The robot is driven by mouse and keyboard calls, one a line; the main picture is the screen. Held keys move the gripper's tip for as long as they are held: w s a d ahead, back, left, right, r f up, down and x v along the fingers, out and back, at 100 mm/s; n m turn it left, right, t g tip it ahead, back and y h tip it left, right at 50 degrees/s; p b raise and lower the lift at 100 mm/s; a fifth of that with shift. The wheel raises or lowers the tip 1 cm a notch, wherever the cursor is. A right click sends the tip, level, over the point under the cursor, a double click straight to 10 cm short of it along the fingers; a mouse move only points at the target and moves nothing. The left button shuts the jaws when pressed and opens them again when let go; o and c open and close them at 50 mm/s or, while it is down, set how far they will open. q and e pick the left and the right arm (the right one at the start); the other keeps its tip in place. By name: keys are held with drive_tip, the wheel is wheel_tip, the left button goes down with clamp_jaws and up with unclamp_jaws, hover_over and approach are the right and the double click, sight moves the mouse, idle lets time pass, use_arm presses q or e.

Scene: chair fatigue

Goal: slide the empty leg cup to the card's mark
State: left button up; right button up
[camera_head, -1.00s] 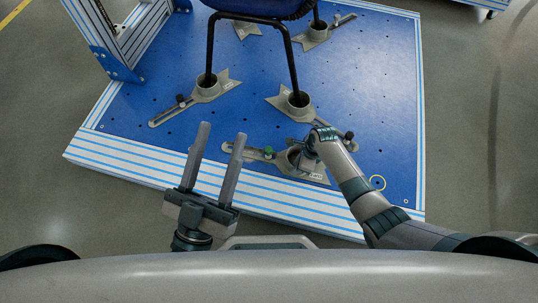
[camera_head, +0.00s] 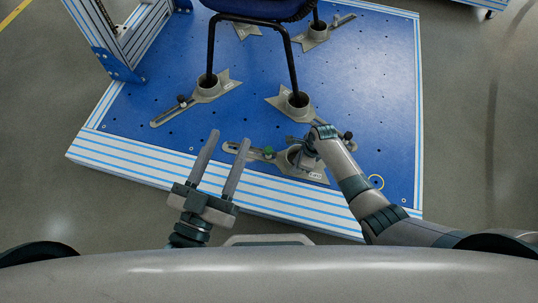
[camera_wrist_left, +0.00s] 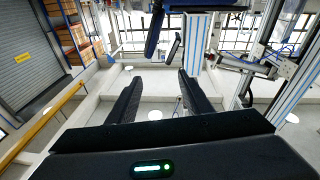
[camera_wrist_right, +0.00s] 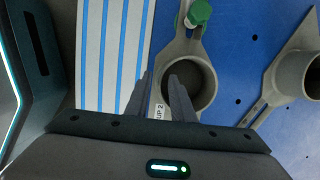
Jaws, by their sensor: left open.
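The empty leg cup (camera_head: 294,156) is a grey ring on a flat base, with a label reading CUP 2. It sits near the front edge of the blue platform, and its inside looks empty in the right wrist view (camera_wrist_right: 205,92). A green knob (camera_head: 268,152) is on its slotted arm. My right gripper (camera_wrist_right: 160,77) has one finger inside the cup and one outside, shut on its wall. My left gripper (camera_head: 231,136) is open and empty, left of the cup.
A chair (camera_head: 250,20) stands on the platform (camera_head: 375,80) with its legs in other grey cups, two of them (camera_head: 208,86) (camera_head: 296,103) close behind. A black knob (camera_head: 348,136) is beside my right wrist. A blue-white frame (camera_head: 120,40) stands at the back left.

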drive_tip(key=shift+r+p, duration=0.4)
use_arm(q)
drive_tip(key=shift+w+a+f+g+y, duration=0.15)
drive_tip(key=shift+f+g, duration=0.3)
drive_tip(key=shift+f, duration=0.35)
drive_tip(key=shift+a+f+g+y, duration=0.1)
drive_tip(key=shift+f+g+y, duration=0.1)
drive_tip(key=shift+f+g, duration=0.4)
drive_tip(key=shift+w+a+f+g+y, duration=0.15)
drive_tip(key=shift+f+g, duration=0.1)
drive_tip(key=shift+f, duration=0.7)
use_arm(e)
drive_tip(key=shift+r, duration=0.2)
use_arm(q)
drive_tip(key=shift+s+d, duration=0.1)
